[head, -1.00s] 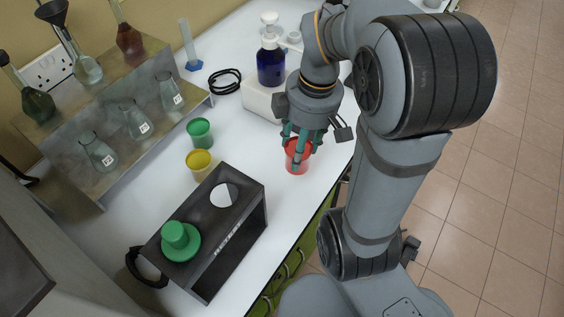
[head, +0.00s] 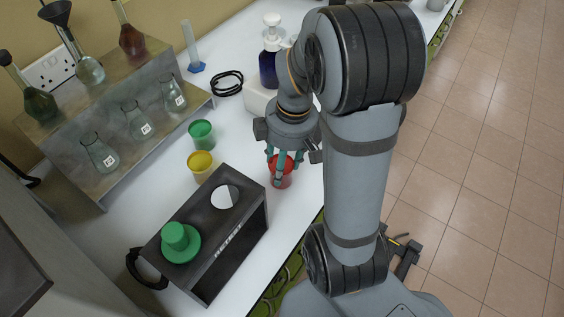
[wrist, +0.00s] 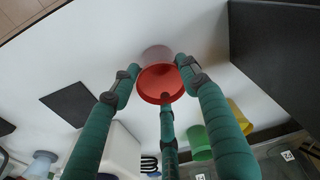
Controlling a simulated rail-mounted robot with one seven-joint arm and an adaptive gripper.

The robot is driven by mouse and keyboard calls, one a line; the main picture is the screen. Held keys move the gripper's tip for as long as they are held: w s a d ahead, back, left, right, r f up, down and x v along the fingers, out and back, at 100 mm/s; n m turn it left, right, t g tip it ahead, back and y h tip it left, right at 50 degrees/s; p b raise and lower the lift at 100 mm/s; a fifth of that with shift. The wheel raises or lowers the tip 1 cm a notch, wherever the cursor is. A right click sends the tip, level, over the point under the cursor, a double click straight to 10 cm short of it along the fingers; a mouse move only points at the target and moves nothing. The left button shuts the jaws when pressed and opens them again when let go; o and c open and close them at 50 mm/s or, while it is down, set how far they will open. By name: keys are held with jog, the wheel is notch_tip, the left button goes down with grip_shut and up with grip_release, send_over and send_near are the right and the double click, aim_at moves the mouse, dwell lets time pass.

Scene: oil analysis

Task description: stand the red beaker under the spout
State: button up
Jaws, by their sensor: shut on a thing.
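The red beaker (head: 287,182) is between the fingers of my gripper (head: 281,170), near the front edge of the white bench, right of the black box. In the wrist view, the open red rim of the beaker (wrist: 160,84) faces the camera. My teal fingers (wrist: 157,80) are around it, shut on it. I cannot tell whether its base touches the bench. A dark blue bottle with a white pump top (head: 271,42) stands at the back by a white block (head: 257,101); my arm partly hides both. I cannot tell which part is the spout.
A black box (head: 215,212) with a round hole and a green lidded piece (head: 178,243) stands close left. A yellow beaker (head: 201,167) and green beaker (head: 202,135) stand behind it. A dark square (wrist: 79,103) lies on the bench in the wrist view.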

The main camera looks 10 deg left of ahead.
jog(key=o, duration=1.1)
jog(key=shift+f, duration=0.1)
jog(key=shift+o, duration=0.2)
notch_tip(320, 180, up, 12)
jog(key=d+p, duration=0.1)
jog(key=p, duration=0.1)
jog(key=shift+d+p, duration=0.15)
jog(key=shift+p, duration=0.15)
